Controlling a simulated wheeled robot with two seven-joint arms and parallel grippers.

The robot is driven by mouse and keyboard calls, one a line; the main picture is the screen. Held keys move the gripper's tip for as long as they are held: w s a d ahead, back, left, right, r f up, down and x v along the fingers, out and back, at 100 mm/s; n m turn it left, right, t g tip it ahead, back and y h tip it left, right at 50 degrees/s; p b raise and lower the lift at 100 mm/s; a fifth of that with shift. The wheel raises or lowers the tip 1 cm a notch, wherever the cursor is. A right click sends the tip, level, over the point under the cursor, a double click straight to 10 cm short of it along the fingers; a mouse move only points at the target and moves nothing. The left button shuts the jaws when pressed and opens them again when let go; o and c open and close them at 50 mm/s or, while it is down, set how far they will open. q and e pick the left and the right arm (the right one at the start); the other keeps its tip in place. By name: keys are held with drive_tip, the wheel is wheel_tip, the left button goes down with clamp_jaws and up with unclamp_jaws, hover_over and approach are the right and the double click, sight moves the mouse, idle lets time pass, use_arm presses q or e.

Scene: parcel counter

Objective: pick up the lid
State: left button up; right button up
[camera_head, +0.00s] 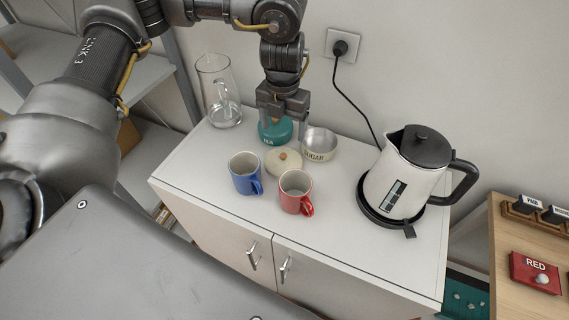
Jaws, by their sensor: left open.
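A cream lid (285,166) with a small wooden knob lies on the white cabinet top, behind the two mugs. A teal pot marked TEA (275,132) stands behind it, its upper part hidden by my gripper. A cream pot marked SUGAR (320,147) stands open at the lid's right. My left gripper (283,116) points down over the TEA pot, behind the lid. It is open, and I see nothing held in it. Whether its fingers touch the TEA pot I cannot tell. My right gripper is out of view.
A blue mug (244,176) and a red mug (294,194) stand close in front of the lid. A glass jug (224,108) stands at the back left. A white kettle (400,185) stands at the right, near a cord to the wall socket. The cabinet's front strip is clear.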

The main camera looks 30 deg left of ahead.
use_arm(q)
hover_over(283, 155)
wheel_tip(283, 155, down, 5)
drive_tip(key=shift+s+d, duration=0.1)
drive_tip(key=shift+d, duration=0.05)
drive_tip(key=shift+f, duration=0.3)
drive_tip(key=shift+f+p, duration=0.9)
drive_tip(key=shift+f, duration=1.7)
drive_tip(key=c, duration=0.8)
clamp_jaws()
